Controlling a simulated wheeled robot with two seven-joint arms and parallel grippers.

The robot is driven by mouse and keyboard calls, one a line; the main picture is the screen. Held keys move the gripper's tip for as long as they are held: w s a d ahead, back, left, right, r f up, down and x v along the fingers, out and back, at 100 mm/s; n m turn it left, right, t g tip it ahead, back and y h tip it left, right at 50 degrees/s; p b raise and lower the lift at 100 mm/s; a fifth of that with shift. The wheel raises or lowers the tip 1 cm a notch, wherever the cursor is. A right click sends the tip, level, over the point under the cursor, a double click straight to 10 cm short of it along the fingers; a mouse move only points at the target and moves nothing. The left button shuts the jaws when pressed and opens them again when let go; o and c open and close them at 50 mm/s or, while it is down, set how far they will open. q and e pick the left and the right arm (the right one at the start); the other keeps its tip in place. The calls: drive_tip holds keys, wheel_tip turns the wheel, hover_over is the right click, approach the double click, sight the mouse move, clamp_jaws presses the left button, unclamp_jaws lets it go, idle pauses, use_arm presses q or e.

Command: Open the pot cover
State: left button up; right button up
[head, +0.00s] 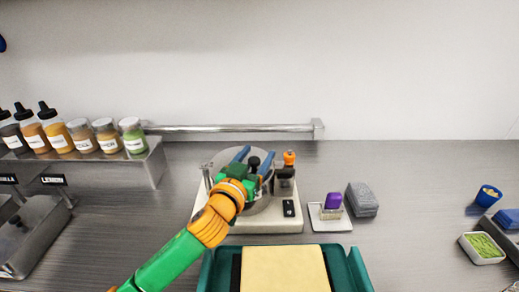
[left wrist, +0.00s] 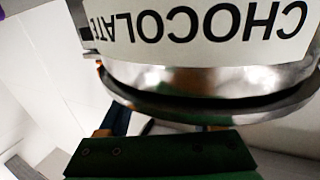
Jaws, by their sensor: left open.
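The pot cover (head: 220,161) is a round, greyish lid with a black knob (head: 254,162), on a pale countertop machine (head: 262,226) at the centre of the head view. My left gripper (head: 254,156) is open above the cover, with one blue finger on each side of the knob. The knob looks apart from both fingers. The gripper and wrist hide much of the cover. The left wrist view shows a shiny metal rim (left wrist: 200,78) close up, beside an upside-down white CHOCOLATE label (left wrist: 200,22). My right gripper is not in view.
A teal tray (head: 207,270) with a cream board stands in front. A small white holder (head: 329,222) and a grey block (head: 362,200) stand right of the machine. A shelf (head: 150,160) with bottles and jars is at left. A metal rail (head: 235,129) runs behind.

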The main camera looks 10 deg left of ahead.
use_arm(q)
drive_tip(key=shift+w+d, duration=0.15)
drive_tip(key=shift+w, duration=0.75)
drive_tip(key=shift+s, duration=0.1)
clamp_jaws()
idle(0.7)
